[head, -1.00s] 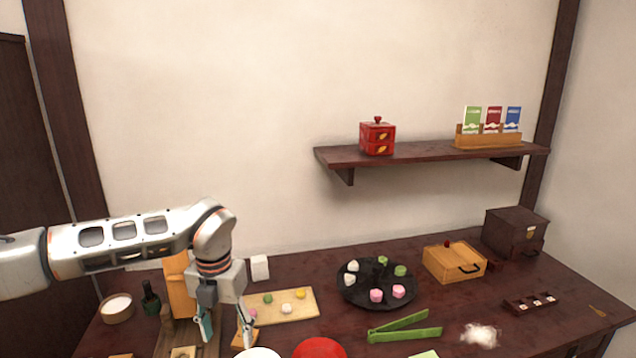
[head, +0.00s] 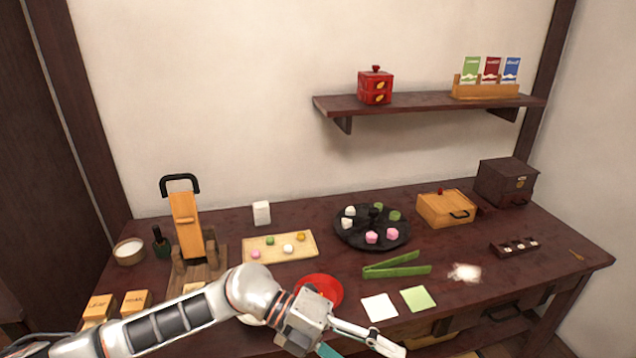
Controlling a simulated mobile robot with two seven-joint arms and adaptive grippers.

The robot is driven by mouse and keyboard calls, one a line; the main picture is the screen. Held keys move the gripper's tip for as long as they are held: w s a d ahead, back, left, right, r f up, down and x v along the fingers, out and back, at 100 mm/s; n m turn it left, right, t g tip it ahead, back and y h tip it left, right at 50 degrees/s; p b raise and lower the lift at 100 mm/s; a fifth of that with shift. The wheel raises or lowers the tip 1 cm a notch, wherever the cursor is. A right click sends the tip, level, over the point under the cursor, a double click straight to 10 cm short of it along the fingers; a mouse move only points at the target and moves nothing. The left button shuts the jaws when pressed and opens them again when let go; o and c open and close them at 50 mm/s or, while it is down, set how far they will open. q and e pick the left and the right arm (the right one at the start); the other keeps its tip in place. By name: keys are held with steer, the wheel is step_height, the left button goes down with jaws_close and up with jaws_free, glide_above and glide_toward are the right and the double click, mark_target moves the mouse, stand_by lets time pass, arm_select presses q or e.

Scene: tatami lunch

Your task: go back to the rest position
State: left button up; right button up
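My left arm comes in from the lower left, and its grey and white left gripper (head: 360,350) hangs at the bottom edge, in front of the table. Its fingers stand apart with nothing seen between them; the teal-padded one is partly cut off by the frame. The gripper is below the red plate (head: 322,290) and the white paper square (head: 379,307) in the picture. My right gripper is not in view.
The dark table (head: 470,235) holds a wooden press (head: 186,228), a tray of sweets (head: 262,248), a round black tray (head: 343,237), green tongs (head: 400,270) and a wooden box (head: 446,208). A wall shelf (head: 430,102) hangs behind. My arm passes close over the table's front left.

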arm_select(q)
steer(key=w+r+n+t+h, duration=0.4)
steer(key=r+n+t+h, duration=0.4)
steer(key=n, duration=0.3)
steer(key=w+a+f+n+t+y+p, duration=0.1)
steer(key=w+a+f+n+t+y, duration=0.4)
steer(key=a+f+n+t+y, duration=0.55)
steer(key=s+a+f+n+g+y, duration=0.1)
steer(key=s+a+f+n+y, duration=0.3)
steer(key=f, duration=0.7)
steer(key=s+a+f+n+g+y, duration=0.2)
steer(key=s+a+f+n+y, duration=0.2)
steer(key=s+a+f+n, duration=0.5)
steer(key=s+a+f, duration=0.3)
steer(key=a, duration=0.3)
steer(key=shift+a+p, duration=0.15)
steer(key=shift+p, duration=0.25)
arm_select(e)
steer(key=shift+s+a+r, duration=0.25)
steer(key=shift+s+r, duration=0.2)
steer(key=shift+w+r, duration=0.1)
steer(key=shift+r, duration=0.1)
